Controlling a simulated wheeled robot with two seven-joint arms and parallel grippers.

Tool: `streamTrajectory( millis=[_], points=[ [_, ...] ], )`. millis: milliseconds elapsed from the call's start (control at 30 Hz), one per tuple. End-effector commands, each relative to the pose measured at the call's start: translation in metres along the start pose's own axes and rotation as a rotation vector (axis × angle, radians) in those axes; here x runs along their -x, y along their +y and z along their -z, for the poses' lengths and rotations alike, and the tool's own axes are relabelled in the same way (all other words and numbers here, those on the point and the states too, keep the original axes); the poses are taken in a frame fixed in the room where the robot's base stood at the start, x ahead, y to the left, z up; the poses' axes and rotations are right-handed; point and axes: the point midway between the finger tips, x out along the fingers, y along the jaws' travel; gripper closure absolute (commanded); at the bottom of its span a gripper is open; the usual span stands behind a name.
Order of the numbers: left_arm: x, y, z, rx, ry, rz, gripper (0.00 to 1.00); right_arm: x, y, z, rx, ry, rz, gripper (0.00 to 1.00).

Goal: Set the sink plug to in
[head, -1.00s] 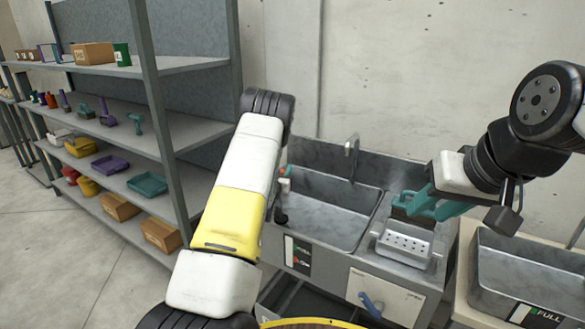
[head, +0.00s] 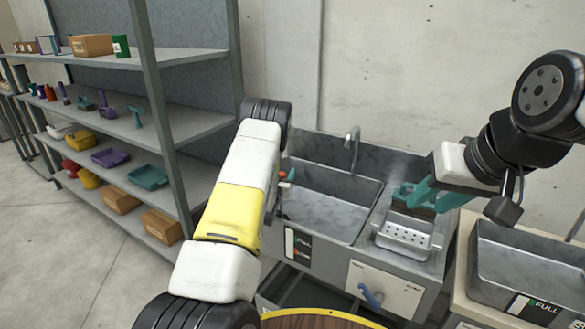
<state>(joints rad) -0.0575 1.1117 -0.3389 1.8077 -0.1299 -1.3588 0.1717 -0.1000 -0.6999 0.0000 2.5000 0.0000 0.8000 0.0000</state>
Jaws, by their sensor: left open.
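A grey metal sink basin (head: 318,203) with a tap (head: 353,150) stands in the middle of the head view. I cannot make out a plug in the basin. A blue lever (head: 370,296) sits on a white panel (head: 398,296) on the unit's front; its labels are too small to read. My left gripper (head: 286,178) is open, mostly hidden behind my own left arm, at the basin's left edge. My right gripper (head: 420,197), with teal fingers, is above a perforated metal tray (head: 408,238), by a dark brownish block. I cannot tell whether it grips the block.
A tall shelf (head: 190,125) with bins and tools stands at the left. A second metal basin (head: 525,270) marked FULL is at the right. A level label (head: 298,244) is on the sink front. A round wooden top (head: 320,320) shows at the bottom. The wall is behind.

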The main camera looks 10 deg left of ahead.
Motion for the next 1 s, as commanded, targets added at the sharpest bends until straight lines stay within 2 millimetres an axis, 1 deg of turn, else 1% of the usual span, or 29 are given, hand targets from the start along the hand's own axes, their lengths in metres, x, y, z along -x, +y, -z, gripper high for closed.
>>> streamTrajectory(
  millis=[167,267,400,500,800,833,1000],
  points=[
    [-0.001,0.001,0.011,-0.001,0.003,-0.002,0.45,0.0,0.0,0.0,0.0,0.0,0.0,0.64],
    [-0.001,0.001,0.026,-0.002,0.004,-0.002,0.45,0.0,0.0,0.0,0.0,0.0,0.0,0.64],
    [-0.001,0.001,0.054,-0.001,0.005,-0.001,0.45,0.0,0.0,0.0,0.0,0.0,0.0,0.64],
    [0.022,-0.001,0.049,0.002,-0.002,0.002,0.45,0.0,0.0,0.0,0.0,0.0,0.0,0.64],
    [0.082,-0.001,0.05,0.001,-0.001,0.002,0.45,0.0,0.0,0.0,0.0,0.0,0.0,0.64],
    [0.078,-0.002,0.06,0.006,-0.006,0.01,0.45,0.0,0.0,0.0,0.0,0.0,0.0,0.64],
    [0.074,-0.005,0.086,0.031,-0.077,0.043,0.45,0.0,0.0,0.0,0.0,0.0,0.0,0.64]
  ],
)
